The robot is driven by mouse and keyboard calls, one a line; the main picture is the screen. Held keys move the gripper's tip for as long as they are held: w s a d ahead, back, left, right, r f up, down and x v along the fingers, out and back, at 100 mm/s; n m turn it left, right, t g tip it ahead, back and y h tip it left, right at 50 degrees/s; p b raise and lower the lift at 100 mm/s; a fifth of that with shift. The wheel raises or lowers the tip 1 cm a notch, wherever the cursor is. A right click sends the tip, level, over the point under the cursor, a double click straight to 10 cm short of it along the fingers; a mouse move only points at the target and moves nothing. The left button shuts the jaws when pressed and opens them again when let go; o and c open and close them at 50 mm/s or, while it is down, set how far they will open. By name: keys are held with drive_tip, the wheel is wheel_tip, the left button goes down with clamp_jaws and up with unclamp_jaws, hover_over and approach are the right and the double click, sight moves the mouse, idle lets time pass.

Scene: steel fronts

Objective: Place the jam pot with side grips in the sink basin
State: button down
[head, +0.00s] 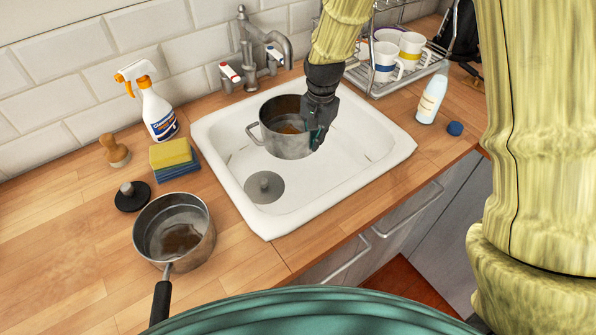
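The steel jam pot (284,143) is upright over the white sink basin (318,190), within its rim in the picture. One side grip shows on its left; the right one is hidden behind my gripper. Brownish residue shows inside the pot. My gripper (318,138) points down at the pot's right side, its dark fingers closed around where the right grip sits. I cannot tell whether the pot's base touches the basin floor. The round drain (264,187) lies in front of the pot, to the left.
A long-handled saucepan (175,228) stands at the front left, by a dark lid (132,196), sponges (173,158), a brush (114,151) and a spray bottle (158,112). The tap (250,50) rises behind the sink. A dish rack (405,75) and white bottle (431,99) stand right.

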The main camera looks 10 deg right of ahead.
drive_tip(key=shift+w+f, duration=0.1)
drive_tip(key=shift+f, duration=0.15)
wheel_tip(320, 180, down, 5)
drive_tip(key=shift+d+f+p, duration=0.1)
drive_tip(key=shift+d+p, duration=0.05)
drive_tip(key=shift+p, duration=0.25)
drive_tip(key=shift+f+p, duration=0.35)
drive_tip(key=shift+f, duration=1.9)
drive_tip(key=shift+f, duration=0.1)
drive_tip(key=c, duration=1.6)
unclamp_jaws()
drive_tip(key=shift+c, duration=0.2)
wheel_tip(320, 180, up, 12)
drive_tip(key=b, duration=0.2)
drive_tip(key=shift+s+d, duration=0.15)
drive_tip(key=shift+s, duration=0.15)
